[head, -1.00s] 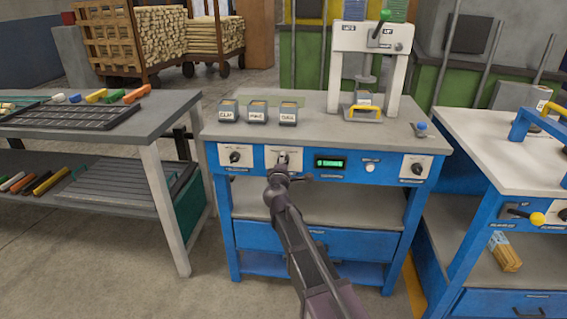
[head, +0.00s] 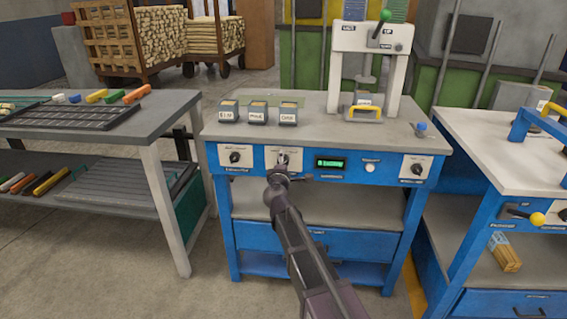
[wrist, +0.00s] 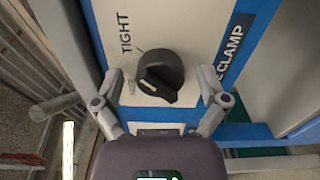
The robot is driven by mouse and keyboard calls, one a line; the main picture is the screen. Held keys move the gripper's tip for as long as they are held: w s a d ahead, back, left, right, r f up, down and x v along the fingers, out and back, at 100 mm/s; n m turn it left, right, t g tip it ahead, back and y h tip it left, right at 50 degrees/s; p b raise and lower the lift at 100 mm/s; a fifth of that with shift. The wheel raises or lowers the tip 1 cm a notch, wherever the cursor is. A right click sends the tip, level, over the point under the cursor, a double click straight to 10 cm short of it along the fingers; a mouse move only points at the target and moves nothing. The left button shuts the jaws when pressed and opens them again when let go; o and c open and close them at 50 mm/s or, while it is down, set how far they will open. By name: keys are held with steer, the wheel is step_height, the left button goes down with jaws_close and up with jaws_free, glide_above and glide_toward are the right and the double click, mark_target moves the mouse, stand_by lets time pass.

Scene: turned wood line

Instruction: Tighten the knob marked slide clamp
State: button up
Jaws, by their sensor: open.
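The black round knob (wrist: 161,72) sits on a white plate (wrist: 128,20) in the wrist view. The word TIGHT is printed on the plate, and a label on the blue panel beside it ends in "E CLAMP". A thin tick mark lies on the plate between TIGHT and the knob. My gripper (wrist: 160,82) is open, with one finger on each side of the knob and small gaps showing. In the head view, my gripper (head: 279,174) is at the front panel of the blue bench (head: 330,138) and partly covers the knob's plate (head: 283,153).
Other black knobs sit at left (head: 235,157) and right (head: 417,168) on the same panel. A green display (head: 330,163) and a white button (head: 370,168) lie between. A white press frame (head: 343,40) and several small labelled boxes (head: 257,113) stand on top.

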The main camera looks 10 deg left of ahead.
steer(key=s, duration=1.2)
steer(key=shift+d, duration=0.1)
steer(key=s+d+f+m+g+h, duration=0.2)
steer(key=d+f+m+g+h, duration=0.25)
steer(key=d, duration=0.65)
steer(key=s+d+f+m+g+h, duration=0.2)
steer(key=d+f+m+g, duration=0.2)
steer(key=d+f+m, duration=0.5)
steer(key=s+d+f+m+g+y, duration=0.3)
steer(key=s+d+g, duration=0.15)
steer(key=s, duration=0.25)
steer(key=s+d+f+m+g+y, duration=0.2)
steer(key=s+d+m+g+y, duration=0.1)
steer(key=s+g, duration=0.3)
step_height(320, 180, up, 32)
steer(key=s+t+p, duration=0.1)
steer(key=p, duration=3.1)
steer(key=shift+s+r+p, duration=0.2)
steer(key=shift+r+p, duration=0.05)
steer(key=shift+p, duration=0.05)
